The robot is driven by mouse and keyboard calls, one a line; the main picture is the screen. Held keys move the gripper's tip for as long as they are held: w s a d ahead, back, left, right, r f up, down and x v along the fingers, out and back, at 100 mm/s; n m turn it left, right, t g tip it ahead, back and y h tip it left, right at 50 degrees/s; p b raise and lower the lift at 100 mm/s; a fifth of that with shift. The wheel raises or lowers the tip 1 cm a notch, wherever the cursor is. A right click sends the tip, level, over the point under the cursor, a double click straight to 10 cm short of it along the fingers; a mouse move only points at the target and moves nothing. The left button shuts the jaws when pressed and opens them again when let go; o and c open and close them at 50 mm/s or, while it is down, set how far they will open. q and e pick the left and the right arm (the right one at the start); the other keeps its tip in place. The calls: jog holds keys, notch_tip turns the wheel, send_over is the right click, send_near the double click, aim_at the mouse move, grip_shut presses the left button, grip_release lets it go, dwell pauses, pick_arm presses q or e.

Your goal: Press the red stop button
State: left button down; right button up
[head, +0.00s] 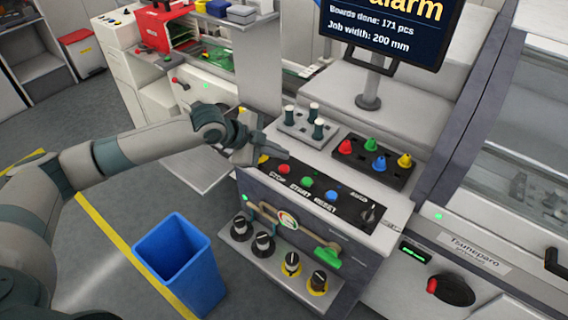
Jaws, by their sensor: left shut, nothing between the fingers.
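The red stop button (283,169) sits on the dark, sloped control panel (349,205) of the machine, in the middle of the head view. The word STOP is printed just below it. A green button (307,182) and a blue button (331,195) follow to its right. My left gripper (284,154) is shut and empty. Its fingertips appear just above and behind the red button in the picture; I cannot tell how high they are over the panel. My right gripper is not in view.
Grey-white pegs (314,111) and a tray of coloured cones (378,163) stand behind the panel. A dark rotary knob (369,213) is at its right end. Below are several black knobs and a green handle (327,257). A blue bin (181,262) stands on the floor.

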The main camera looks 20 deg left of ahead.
aim_at(280, 169)
pick_arm(q)
jog(key=shift+r+p, duration=1.15)
jog(key=shift+r, duration=0.35)
